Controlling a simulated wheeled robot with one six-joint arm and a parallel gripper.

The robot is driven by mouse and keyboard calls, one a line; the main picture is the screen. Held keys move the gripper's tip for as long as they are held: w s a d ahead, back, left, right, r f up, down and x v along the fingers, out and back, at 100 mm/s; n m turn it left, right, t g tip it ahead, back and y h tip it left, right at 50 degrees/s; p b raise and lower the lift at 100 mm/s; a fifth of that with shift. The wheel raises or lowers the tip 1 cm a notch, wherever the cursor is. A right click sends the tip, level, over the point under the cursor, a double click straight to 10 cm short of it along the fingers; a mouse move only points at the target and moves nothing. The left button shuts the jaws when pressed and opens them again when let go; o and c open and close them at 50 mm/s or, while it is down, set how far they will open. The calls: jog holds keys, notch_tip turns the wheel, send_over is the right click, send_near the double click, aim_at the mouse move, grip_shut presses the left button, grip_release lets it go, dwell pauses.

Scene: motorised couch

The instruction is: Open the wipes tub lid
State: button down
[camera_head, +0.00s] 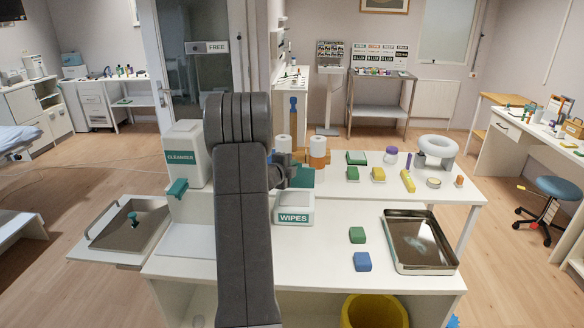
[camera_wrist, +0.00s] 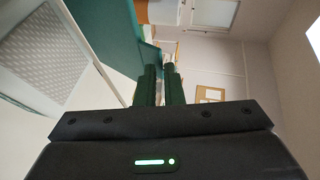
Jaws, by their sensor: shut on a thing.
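The white wipes tub (camera_head: 308,205) with its teal WIPES label stands on the white table, just right of my arm in the head view. Its teal lid (camera_head: 304,178) appears tilted up at the tub's back. My gripper (camera_head: 284,172) is at the lid, partly hidden behind my arm. In the wrist view the lid (camera_wrist: 108,35) is a large teal panel, and my gripper's fingers (camera_wrist: 160,82) are close together at its edge, shut on it. A white part with a grey patterned surface (camera_wrist: 42,55) beside it looks like the tub's open top.
A cleanser dispenser (camera_head: 182,155) stands left of my arm. Paper rolls (camera_head: 317,150) stand behind the tub. Green and blue blocks (camera_head: 361,262) and a steel tray (camera_head: 421,242) lie to the right. A yellow bin (camera_head: 374,312) is below the front edge.

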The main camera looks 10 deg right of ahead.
jog(key=c, duration=1.6)
grip_release()
jog(key=b+v, duration=0.3)
jog(key=v, duration=1)
jog(key=shift+s+a, duration=0.25)
jog(key=shift+s, duration=0.05)
